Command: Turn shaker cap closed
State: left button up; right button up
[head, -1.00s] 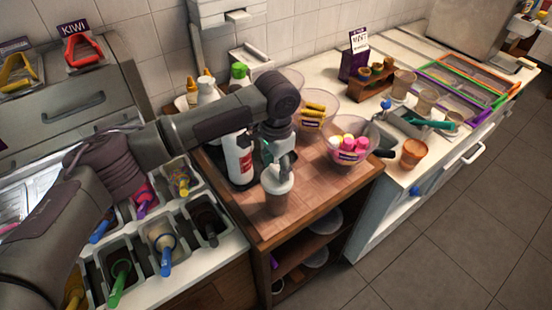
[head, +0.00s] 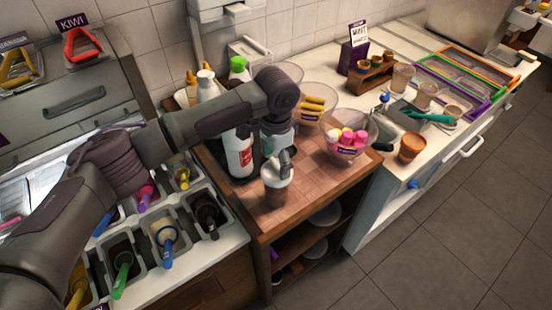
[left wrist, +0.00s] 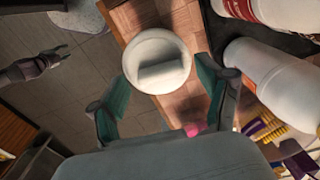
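The shaker (head: 276,190) stands upright near the front of the wooden counter, a dark cup with a pale cap (head: 277,175) and a grey raised tab on top. In the left wrist view the round white cap (left wrist: 158,61) shows from above with a flat raised bar across it. My left gripper (head: 278,142) is open, its teal fingers (left wrist: 162,95) spread wide on both sides of the cap's lower edge and apart from it. My right gripper (left wrist: 62,53) shows at the far left of the wrist view, its small fingertips apart and empty.
White bottles (head: 238,152) stand close behind the shaker. Clear bowls with colourful items (head: 347,143) sit to the right. Topping bins (head: 164,235) with coloured handles lie to the left. The counter's front edge is near the shaker.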

aim_at(276, 164)
pick_arm(q)
notch_tip(276, 164, up, 12)
dwell(0.7)
jog(key=shift+f, duration=0.1)
dwell(0.3)
